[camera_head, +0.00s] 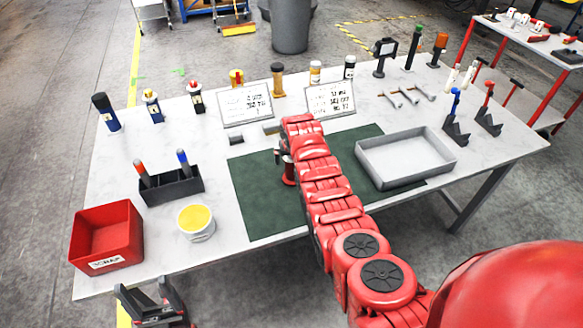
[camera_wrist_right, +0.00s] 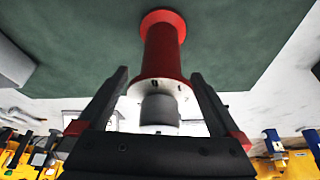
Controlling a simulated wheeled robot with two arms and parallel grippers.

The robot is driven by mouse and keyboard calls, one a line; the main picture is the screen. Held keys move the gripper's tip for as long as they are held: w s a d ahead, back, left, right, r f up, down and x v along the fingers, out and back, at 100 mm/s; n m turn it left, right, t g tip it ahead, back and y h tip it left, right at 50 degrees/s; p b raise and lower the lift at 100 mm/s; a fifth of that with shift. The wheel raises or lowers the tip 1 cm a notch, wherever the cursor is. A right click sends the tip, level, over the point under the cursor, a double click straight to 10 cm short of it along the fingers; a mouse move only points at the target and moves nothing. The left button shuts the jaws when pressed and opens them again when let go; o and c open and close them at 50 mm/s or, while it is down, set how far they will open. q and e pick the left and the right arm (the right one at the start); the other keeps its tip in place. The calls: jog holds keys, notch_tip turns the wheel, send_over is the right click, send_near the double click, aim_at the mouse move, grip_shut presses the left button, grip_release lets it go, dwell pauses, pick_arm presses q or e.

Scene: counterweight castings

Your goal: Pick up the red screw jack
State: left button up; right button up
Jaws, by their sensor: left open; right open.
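The red screw jack (camera_head: 289,172) stands on the green mat (camera_head: 255,205), partly hidden behind my right arm in the head view. In the right wrist view the jack (camera_wrist_right: 162,52) shows a red flared body, a pale collar and a grey head. My right gripper (camera_wrist_right: 160,78) is open, with one finger on each side of the jack's collar and head and gaps visible on both sides. In the head view the right gripper is mostly hidden by its arm. My left gripper (camera_head: 147,292) is open and empty, low at the left, off the table's front edge.
A grey tray (camera_head: 373,176) lies right of my right arm. A red scrap bin (camera_head: 127,228), a yellow-topped tub (camera_head: 197,238) and a black holder (camera_head: 170,192) stand at the left. Two sign plates (camera_head: 245,105) and several small tools line the back.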

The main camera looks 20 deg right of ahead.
jog(key=shift+f, duration=0.2)
grip_shut()
dwell(0.5)
